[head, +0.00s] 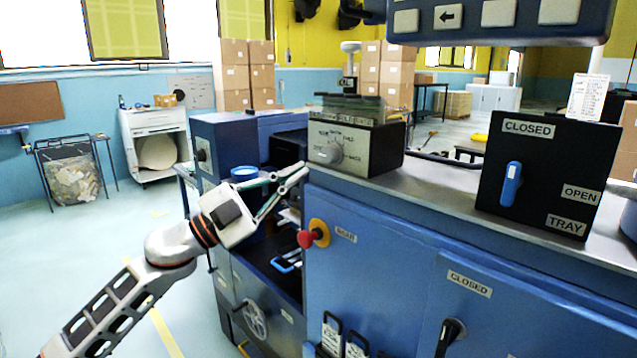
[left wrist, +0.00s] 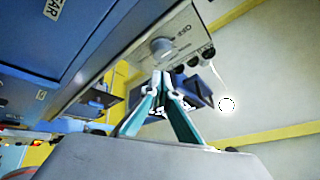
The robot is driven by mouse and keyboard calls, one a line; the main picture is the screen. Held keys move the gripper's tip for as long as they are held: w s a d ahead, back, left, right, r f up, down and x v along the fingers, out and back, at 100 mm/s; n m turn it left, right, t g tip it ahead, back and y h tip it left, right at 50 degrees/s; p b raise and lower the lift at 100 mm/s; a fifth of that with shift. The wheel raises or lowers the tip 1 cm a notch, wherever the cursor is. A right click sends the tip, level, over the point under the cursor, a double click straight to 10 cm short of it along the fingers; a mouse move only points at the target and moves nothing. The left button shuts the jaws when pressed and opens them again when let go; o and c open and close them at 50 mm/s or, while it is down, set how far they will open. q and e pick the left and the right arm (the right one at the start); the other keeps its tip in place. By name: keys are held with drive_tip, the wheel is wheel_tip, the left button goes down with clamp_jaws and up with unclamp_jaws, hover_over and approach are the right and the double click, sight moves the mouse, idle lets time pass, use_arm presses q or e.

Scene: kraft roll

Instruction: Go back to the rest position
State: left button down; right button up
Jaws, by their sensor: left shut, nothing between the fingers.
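My left gripper (head: 290,184) reaches in from the left in the head view. Its fingers are shut and empty, in front of the gap between the blue cabinets, below and left of the grey dial box (head: 345,142). In the left wrist view the gripper's fingertips (left wrist: 160,88) meet near the dial box's round knob (left wrist: 162,47); I cannot tell whether they touch anything. My right gripper is not in view.
A blue machine cabinet (head: 390,277) with a red knob (head: 307,239) stands close to my left arm. A black box with a blue lever (head: 511,184) sits on the counter. A handwheel (head: 255,320) is low at centre. Open floor (head: 60,255) lies to the left.

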use_arm(q)
drive_tip(key=s+a+f+n+t+y, duration=0.25)
drive_tip(key=f+n+y, duration=0.2)
drive_tip(key=f, duration=0.75)
drive_tip(key=s+a+f+n+t+y, duration=0.2)
drive_tip(key=a+f+n+y, duration=0.3)
drive_tip(key=f, duration=0.7)
drive_tip(key=s+a+f+n+t+y, duration=0.1)
drive_tip(key=s+f+n+t+y, duration=0.15)
drive_tip(key=f+n, duration=0.7)
drive_tip(key=s+a+f+g+y, duration=0.3)
drive_tip(key=s+f, duration=0.9)
drive_tip(key=f, duration=0.1)
drive_tip(key=s+a+f+g+y, duration=0.2)
drive_tip(key=s+a+f+g, duration=0.1)
drive_tip(key=s+f, duration=1)
drive_tip(key=shift+a+f+g+y, duration=0.4)
drive_tip(key=shift+a+f, duration=0.15)
drive_tip(key=shift+w, duration=0.1)
